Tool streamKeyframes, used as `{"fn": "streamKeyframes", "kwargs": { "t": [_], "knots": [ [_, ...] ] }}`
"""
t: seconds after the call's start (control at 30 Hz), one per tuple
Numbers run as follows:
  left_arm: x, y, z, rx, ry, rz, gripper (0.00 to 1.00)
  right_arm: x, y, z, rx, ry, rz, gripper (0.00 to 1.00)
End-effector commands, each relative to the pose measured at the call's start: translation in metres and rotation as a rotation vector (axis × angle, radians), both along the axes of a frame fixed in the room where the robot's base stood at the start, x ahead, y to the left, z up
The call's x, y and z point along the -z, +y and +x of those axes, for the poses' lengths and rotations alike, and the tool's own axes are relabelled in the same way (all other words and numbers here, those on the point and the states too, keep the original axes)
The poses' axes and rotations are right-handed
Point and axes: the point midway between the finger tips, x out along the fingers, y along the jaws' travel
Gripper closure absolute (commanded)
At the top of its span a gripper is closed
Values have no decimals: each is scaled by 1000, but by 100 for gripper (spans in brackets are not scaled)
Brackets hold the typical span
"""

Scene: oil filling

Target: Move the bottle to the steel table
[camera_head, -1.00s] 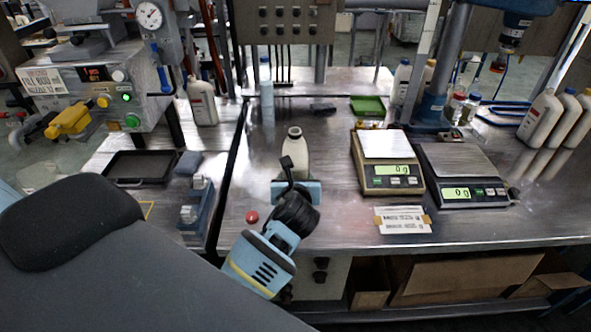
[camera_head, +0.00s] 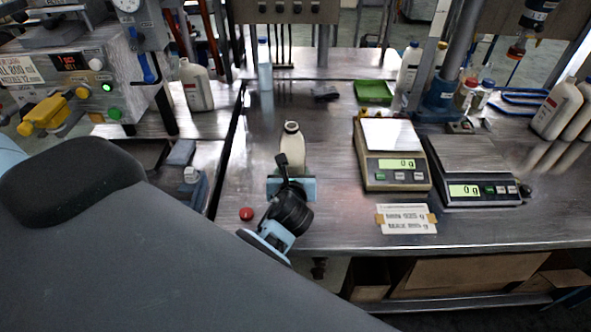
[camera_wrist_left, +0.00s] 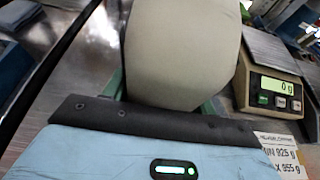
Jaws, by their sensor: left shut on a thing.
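The bottle (camera_head: 291,152) is pale beige with an open neck, upright over the left part of the steel table (camera_head: 325,222). My left gripper (camera_head: 291,187) is shut on it low down, from the near side. In the left wrist view the bottle's body (camera_wrist_left: 182,50) fills the space between the green-edged fingers. The gripper hides the bottle's base, so I cannot tell whether it touches the tabletop. My right gripper is not in view.
Two scales reading 0 g, the left one (camera_head: 393,178) and the right one (camera_head: 474,190), stand right of the bottle. A label card (camera_head: 406,219) lies before them. A red cap (camera_head: 247,214) lies left of my gripper. A green tray (camera_head: 373,92) sits behind.

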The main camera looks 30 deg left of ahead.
Motion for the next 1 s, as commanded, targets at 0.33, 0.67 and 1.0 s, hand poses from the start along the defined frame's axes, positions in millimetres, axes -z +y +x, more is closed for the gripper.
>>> {"fn": "streamKeyframes", "kwargs": {
  "t": [0.33,0.67,1.0],
  "knots": [
    [2,0,-4,1,-10,1,93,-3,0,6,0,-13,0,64],
    [8,0,-5,1,-4,-1,25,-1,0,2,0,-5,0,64],
    [7,0,-5,1,-4,-2,22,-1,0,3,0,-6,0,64]
  ]
}}
